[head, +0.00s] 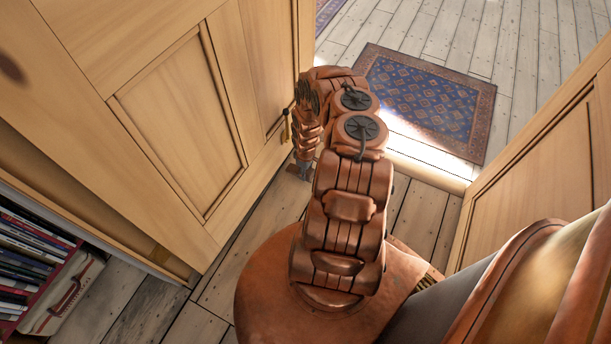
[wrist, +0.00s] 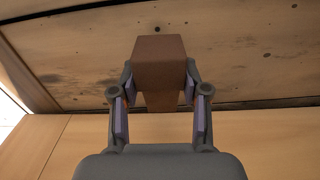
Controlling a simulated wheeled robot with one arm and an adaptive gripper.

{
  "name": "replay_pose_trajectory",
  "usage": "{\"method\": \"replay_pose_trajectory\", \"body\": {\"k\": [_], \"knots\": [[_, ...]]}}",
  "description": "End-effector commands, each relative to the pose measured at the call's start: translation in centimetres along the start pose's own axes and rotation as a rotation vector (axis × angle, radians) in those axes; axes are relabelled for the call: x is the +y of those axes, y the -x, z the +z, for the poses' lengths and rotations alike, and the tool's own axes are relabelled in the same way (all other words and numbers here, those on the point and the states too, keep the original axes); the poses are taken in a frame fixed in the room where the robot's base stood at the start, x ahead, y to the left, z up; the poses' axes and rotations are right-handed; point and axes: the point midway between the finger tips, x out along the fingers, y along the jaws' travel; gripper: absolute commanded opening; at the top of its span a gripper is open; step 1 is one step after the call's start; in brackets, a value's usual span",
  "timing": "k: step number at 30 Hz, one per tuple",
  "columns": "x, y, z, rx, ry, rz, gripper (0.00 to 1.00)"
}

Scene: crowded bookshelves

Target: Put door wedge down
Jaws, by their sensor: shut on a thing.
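The door wedge (wrist: 160,64) is a brown block in the wrist view. My gripper (wrist: 160,88) is shut on it, with one finger against each side. The wedge is close to the plank floor (wrist: 235,60), near the bottom of a wooden door panel; I cannot tell whether it touches the floor. In the head view my gripper (head: 299,170) points down by the lower edge of the left wooden door (head: 180,110). My arm hides part of that area, and the wedge is hard to make out there.
A second wooden door or panel (head: 540,150) stands on the right. A blue patterned rug (head: 425,98) lies beyond the doorway threshold (head: 425,168). A bookshelf with several books (head: 30,255) and a pale bag (head: 62,295) are at lower left. Bare floor (head: 150,305) shows at the bottom.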

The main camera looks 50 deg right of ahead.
Motion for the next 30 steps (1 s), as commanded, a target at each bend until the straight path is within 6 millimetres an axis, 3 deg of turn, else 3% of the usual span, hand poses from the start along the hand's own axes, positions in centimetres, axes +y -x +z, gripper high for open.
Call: {"method": "replay_pose_trajectory", "body": {"k": [1,6,19,20,26,30], "knots": [[-0.2,-1.3,0.0,-0.001,0.001,-0.002,0.05],[0.0,-3.3,0.0,0.000,0.000,0.001,0.05],[-0.1,-3.7,0.0,-0.001,0.000,0.000,0.05],[-0.1,-3.6,0.0,-0.001,0.000,0.000,0.48],[-0.1,-3.6,0.0,-0.001,0.000,0.000,0.69],[-0.1,-3.6,0.0,-0.001,0.000,0.000,0.70]]}}
